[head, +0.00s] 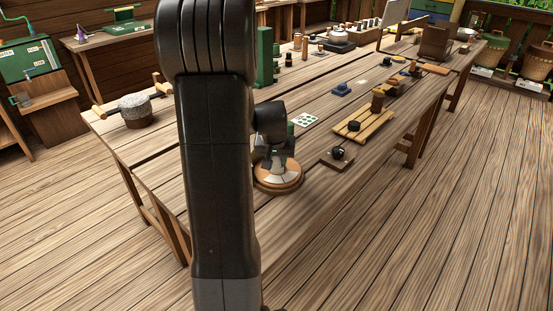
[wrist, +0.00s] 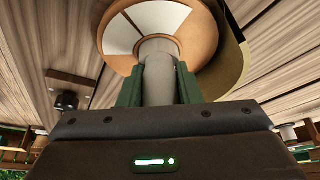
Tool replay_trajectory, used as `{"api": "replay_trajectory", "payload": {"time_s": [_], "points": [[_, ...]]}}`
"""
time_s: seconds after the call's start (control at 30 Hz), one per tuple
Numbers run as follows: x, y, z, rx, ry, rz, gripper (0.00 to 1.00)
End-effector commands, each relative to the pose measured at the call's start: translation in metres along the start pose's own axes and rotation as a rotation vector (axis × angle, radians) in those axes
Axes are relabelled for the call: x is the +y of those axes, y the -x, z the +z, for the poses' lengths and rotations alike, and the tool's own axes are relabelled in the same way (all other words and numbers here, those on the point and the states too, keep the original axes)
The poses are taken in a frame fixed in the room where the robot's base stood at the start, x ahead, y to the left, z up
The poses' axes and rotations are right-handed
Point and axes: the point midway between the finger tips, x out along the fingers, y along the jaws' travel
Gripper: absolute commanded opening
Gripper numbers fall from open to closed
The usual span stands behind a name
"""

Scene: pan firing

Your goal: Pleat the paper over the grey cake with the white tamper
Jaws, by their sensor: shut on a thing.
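My gripper (head: 277,160) points down at a round wooden stand (head: 280,184) near the table's front edge. In the wrist view my green fingers (wrist: 159,88) are shut on a pale grey round post (wrist: 158,72), which looks like the tamper. Its far end meets, or lies in front of, a round disc with white segments (wrist: 160,17) and orange-brown ones (wrist: 203,42). These segments may be the paper; I cannot tell if the post touches them. No grey cake can be made out there; it may be covered.
A dark knob on a small board (head: 337,160) and a slatted wooden tray (head: 362,126) stand to the right. My arm hides part of the table.

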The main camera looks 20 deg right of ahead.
Motion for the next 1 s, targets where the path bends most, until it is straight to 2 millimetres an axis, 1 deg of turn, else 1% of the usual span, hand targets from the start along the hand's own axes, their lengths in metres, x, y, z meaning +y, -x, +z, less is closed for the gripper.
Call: {"api": "replay_trajectory", "payload": {"time_s": [0.23, 0.8, 1.0], "points": [[0.000, 0.004, -0.002, 0.001, 0.000, 0.000, 0.00], [0.000, 0.044, -0.019, 0.001, 0.000, 0.000, 0.00], [0.000, 0.046, -0.020, 0.000, 0.000, 0.000, 0.00]]}}
